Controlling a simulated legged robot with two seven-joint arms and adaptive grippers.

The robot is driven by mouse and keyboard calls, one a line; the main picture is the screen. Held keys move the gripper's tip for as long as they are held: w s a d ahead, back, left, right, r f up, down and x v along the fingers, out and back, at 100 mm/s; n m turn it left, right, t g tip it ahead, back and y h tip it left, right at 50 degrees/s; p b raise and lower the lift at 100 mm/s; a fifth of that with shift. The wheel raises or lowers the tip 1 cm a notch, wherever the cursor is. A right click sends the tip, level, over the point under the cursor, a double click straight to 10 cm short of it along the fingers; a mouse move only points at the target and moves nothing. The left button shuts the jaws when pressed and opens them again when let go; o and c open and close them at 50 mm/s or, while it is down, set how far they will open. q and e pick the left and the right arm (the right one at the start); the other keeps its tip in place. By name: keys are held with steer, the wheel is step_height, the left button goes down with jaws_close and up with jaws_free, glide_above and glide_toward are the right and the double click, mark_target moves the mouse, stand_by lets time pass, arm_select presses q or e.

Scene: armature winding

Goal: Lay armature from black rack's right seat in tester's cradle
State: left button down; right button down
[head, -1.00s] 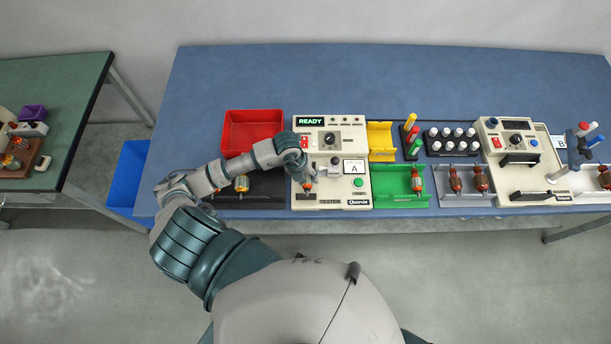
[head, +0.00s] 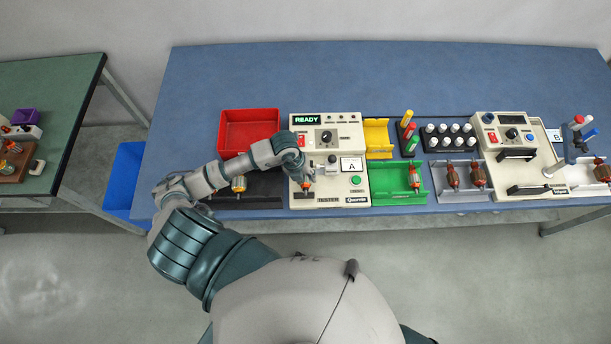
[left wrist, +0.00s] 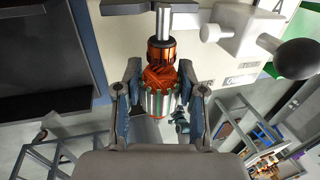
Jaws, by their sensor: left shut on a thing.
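My left gripper (head: 306,185) is shut on an armature (left wrist: 160,80) with a copper commutator, orange windings and a steel shaft. The left wrist view shows it between the two fingers (left wrist: 160,105), shaft pointing to the top of the picture. In the head view the gripper is over the lower left of the cream tester (head: 354,199), whose screen reads READY. A dark cradle part (left wrist: 130,7) shows beside the shaft's end; I cannot tell whether they touch. The black rack (head: 262,188) has another armature (head: 239,184) at its left; its right part shows empty. My right gripper is out of view.
A red bin (head: 250,132) stands behind the black rack. A green rack (head: 394,186) with an armature is right of the tester. The tester's black ball knob (left wrist: 297,58) is close to the gripper's right side. The back of the blue table (head: 400,75) is clear.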

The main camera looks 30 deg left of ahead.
arm_select(q)
steer(key=shift+a+f, duration=0.15)
steer(key=shift+a, duration=0.05)
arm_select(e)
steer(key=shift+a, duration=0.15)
arm_select(q)
steer(key=c, duration=0.6)
jaws_free()
steer(key=shift+d, duration=0.1)
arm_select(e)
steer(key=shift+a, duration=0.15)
arm_select(q)
steer(key=v, duration=1.2)
steer(key=shift+f, duration=0.1)
